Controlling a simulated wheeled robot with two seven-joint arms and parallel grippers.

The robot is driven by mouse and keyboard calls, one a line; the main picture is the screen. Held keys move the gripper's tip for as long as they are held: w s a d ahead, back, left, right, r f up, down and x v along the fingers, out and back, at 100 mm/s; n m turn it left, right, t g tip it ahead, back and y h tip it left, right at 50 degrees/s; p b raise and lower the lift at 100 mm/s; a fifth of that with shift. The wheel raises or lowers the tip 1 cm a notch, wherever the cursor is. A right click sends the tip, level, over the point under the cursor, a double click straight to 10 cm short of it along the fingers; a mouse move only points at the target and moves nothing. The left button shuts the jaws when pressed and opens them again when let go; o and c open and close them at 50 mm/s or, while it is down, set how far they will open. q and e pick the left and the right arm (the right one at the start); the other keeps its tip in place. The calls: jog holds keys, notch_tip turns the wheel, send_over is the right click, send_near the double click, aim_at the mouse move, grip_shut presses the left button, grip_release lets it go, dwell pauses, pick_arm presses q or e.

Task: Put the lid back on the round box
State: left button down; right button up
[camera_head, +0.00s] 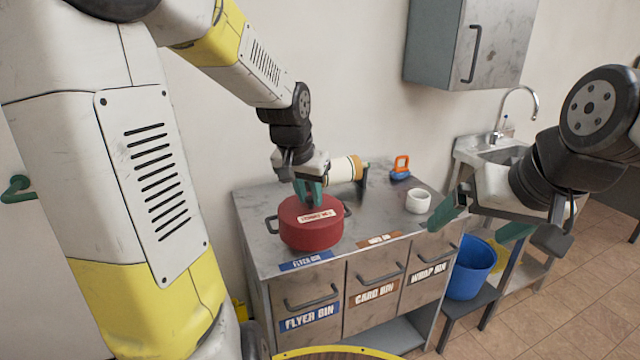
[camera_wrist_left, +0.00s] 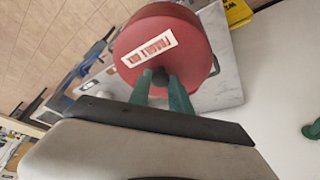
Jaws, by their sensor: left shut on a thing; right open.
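The red round box (camera_head: 310,236) with dark side handles stands on the grey counter's front left. Its red lid (camera_head: 292,207) with a white label is at the top of the box; I cannot tell whether it is fully seated. My left gripper (camera_head: 309,195) is above the lid, pointing down. In the left wrist view its green fingers (camera_wrist_left: 167,88) are shut on the lid's dark knob (camera_wrist_left: 160,76), and the lid (camera_wrist_left: 150,28) covers the box top. My right gripper (camera_head: 478,222) is open and empty, right of the counter's front edge.
The counter (camera_head: 262,248) has labelled drawers. A white-and-orange cylinder (camera_head: 342,170) lies behind the box, with an orange-and-blue item (camera_head: 401,168) at the back and a white roll (camera_head: 418,201) to the right. A blue bucket (camera_head: 470,268) stands beside the counter. A sink (camera_head: 500,152) is farther right.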

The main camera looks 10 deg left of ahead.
pick_arm(q)
jog(key=shift+w+r, duration=0.2)
jog(key=shift+r, duration=0.05)
jog(key=w+a+r, duration=0.1)
jog(key=w+a, duration=0.1)
jog(key=w, duration=0.5)
jog(key=w+a+r, duration=0.1)
jog(key=w+a, duration=0.1)
jog(key=w, duration=0.5)
jog(key=shift+w+f, duration=0.15)
jog(key=shift+f, duration=2.8)
jog(key=shift+f, duration=0.15)
jog(key=c, duration=0.6)
grip_release()
jog(key=shift+c, duration=0.2)
notch_tip(320, 180, up, 7)
